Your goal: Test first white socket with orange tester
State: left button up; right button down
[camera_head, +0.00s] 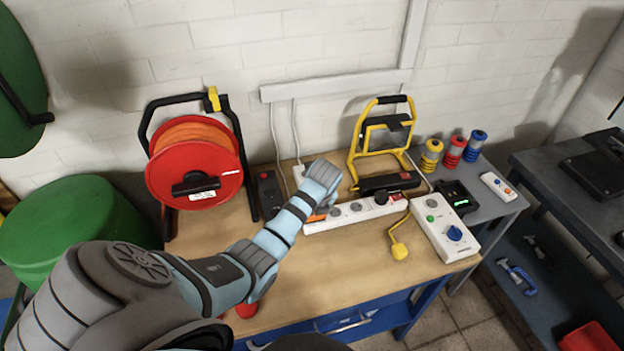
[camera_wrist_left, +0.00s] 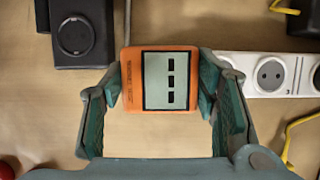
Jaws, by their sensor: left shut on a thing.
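My left gripper (camera_head: 318,205) is over the left end of the white power strip (camera_head: 350,211). It is shut on the orange tester (camera_head: 316,217), of which only an orange sliver shows in the head view. In the left wrist view the tester (camera_wrist_left: 132,82) sits between the two fingers, its pale face with several dark slots towards the camera. The white strip (camera_wrist_left: 249,84) shows to the right of the fingers, with a round grey socket (camera_wrist_left: 270,73). The strip's left end and first socket are hidden by my gripper, so I cannot tell whether the tester touches it. My right gripper is not in view.
A red cable reel (camera_head: 196,160) stands left of my gripper and a yellow work lamp (camera_head: 385,145) behind the strip. A black box (camera_head: 268,190) lies between reel and gripper. A yellow plug (camera_head: 399,251) and a white device (camera_head: 445,228) are right. The bench front is mostly clear.

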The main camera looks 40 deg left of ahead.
pick_arm(q)
jog(key=shift+f, duration=0.6)
dwell(0.6)
jog(key=o, duration=1.2)
jog(key=shift+c, duration=0.2)
jog(key=shift+r, duration=0.1)
jog(key=v, duration=1.2)
jog(key=shift+a, duration=0.1)
